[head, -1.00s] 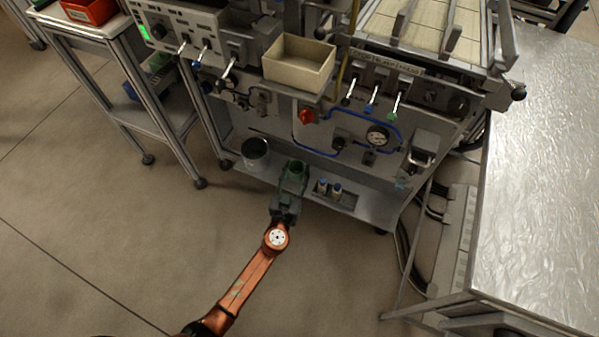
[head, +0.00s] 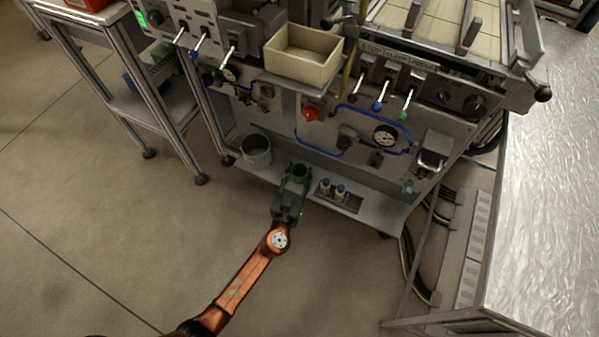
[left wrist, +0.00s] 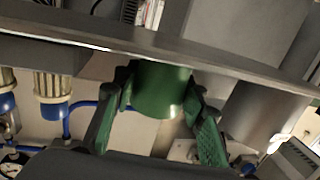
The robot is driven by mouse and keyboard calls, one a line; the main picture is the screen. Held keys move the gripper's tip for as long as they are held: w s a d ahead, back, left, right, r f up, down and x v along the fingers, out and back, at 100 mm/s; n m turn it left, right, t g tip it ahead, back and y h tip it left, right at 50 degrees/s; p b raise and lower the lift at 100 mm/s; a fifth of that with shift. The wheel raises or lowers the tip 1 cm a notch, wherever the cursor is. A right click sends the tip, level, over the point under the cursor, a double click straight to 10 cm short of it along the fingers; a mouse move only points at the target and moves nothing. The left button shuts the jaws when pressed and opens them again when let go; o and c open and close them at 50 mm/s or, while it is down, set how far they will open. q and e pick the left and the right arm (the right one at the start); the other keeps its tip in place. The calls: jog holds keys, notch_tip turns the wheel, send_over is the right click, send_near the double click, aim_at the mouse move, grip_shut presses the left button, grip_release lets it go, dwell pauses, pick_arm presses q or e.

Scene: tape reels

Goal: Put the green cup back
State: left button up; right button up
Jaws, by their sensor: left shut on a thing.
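The green cup (head: 300,172) is between the fingers of my left gripper (head: 296,180), at the front of the machine's low shelf (head: 370,205). In the left wrist view the cup (left wrist: 160,88) sits between the two green-padded fingers (left wrist: 160,112), which are shut on it. The gripper hides part of the cup in the head view. I cannot tell whether the cup's base touches the shelf. My right gripper is not in view.
A grey metal pot (head: 257,152) stands left of the cup on the shelf. A metal-topped table (head: 550,180) is at right. The floor (head: 130,240) at left is clear.

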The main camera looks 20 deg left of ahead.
pick_arm(q)
jog(key=o, duration=1)
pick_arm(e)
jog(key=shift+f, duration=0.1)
pick_arm(q)
jog(key=shift+o, duration=0.2)
